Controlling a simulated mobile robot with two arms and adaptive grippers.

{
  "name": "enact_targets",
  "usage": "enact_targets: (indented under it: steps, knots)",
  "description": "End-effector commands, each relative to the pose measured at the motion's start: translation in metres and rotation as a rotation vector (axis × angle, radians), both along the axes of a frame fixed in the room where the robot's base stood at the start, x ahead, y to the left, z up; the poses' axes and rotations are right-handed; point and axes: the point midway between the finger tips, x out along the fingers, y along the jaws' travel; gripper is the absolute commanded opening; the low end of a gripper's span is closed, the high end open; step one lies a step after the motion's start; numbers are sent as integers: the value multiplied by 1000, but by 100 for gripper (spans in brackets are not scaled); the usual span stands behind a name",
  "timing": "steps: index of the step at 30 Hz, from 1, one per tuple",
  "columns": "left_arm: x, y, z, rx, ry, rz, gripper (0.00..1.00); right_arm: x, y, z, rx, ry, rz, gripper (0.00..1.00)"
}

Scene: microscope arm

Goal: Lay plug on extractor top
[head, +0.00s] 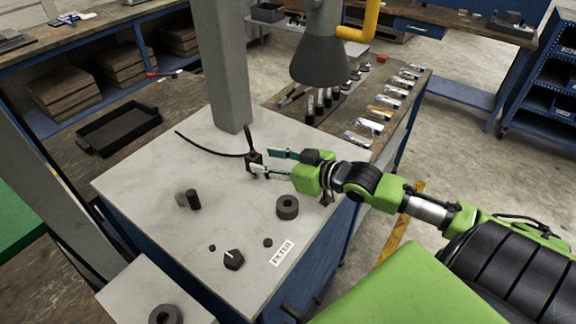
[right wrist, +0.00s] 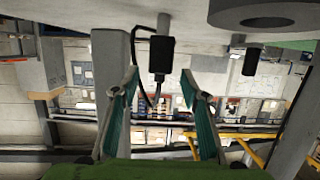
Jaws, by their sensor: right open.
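The black plug (head: 254,156) is by the grey post on the white extractor top (head: 150,185), with dark cable beside it. I cannot tell whether it touches the top. My right gripper (head: 261,162) is open, its teal fingers reaching in from the right near the plug. In the right wrist view the plug (right wrist: 161,55) shows between and just beyond the spread fingertips (right wrist: 160,80), with gaps on both sides. The extractor top's surface (right wrist: 190,15) fills the top of that view. My left gripper is out of view.
The grey post (head: 222,70) rises behind the plug. A black ring (head: 288,207), a dark knob (head: 234,260), a dark cylinder (head: 194,200) and a FILTER label (head: 282,253) are on the top. A grey cone hood (head: 320,62) hangs behind. The top's left part is clear.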

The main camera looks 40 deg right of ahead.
Motion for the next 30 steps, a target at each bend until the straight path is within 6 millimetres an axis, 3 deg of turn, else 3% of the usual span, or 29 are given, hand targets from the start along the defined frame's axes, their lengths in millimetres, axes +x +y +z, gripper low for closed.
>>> enact_targets:
  steps: [15, 30]
  knots:
    - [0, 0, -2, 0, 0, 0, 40, -50, -17, 15, -1, 3, 1, 41]
    - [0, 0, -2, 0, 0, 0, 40, -61, -20, 21, 0, -1, 2, 41]
